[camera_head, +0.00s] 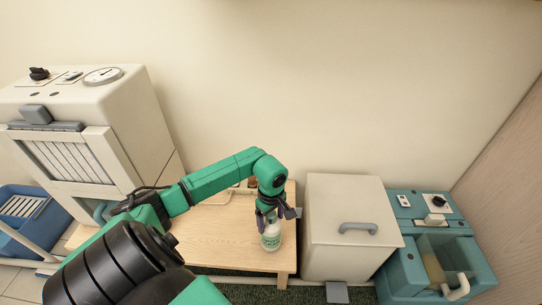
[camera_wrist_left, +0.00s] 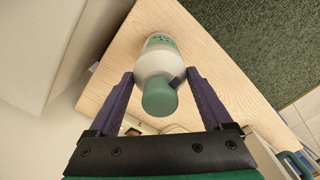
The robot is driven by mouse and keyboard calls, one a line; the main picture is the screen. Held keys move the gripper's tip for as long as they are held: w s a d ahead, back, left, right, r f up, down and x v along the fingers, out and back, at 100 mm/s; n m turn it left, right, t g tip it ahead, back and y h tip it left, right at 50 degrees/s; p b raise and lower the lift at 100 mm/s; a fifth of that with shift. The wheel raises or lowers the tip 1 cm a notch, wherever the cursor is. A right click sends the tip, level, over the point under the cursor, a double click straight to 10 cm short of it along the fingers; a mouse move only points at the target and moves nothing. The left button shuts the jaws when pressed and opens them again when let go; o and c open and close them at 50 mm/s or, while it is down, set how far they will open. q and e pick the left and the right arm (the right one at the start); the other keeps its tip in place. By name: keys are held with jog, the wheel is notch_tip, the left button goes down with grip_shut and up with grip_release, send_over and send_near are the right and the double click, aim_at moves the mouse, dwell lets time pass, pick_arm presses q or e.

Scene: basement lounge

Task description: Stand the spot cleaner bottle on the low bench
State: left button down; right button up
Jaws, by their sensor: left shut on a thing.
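The spot cleaner bottle (camera_head: 271,238) is white with a green label. It also shows in the left wrist view (camera_wrist_left: 157,62), where its green cap faces the camera. My left gripper (camera_head: 268,213) is shut on the bottle near its top, with one dark finger on each side in the left wrist view (camera_wrist_left: 160,82). The bottle looks upright, over the right front part of the low wooden bench (camera_head: 215,240). I cannot tell whether its base touches the wood. My right gripper is not in view.
A white bin with a grey handle (camera_head: 345,205) stands right of the bench, and a teal machine (camera_head: 410,265) beyond it. A large cream cabinet (camera_head: 135,110) and a blue container (camera_head: 35,235) are at left. Small items at the bench's back are partly hidden by my arm.

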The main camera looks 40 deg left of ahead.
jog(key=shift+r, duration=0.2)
pick_arm(q)
grip_release()
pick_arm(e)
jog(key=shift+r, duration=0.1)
pick_arm(q)
notch_tip(320, 180, up, 12)
jog(key=shift+r+p, duration=0.15)
jog(key=shift+p, duration=0.95)
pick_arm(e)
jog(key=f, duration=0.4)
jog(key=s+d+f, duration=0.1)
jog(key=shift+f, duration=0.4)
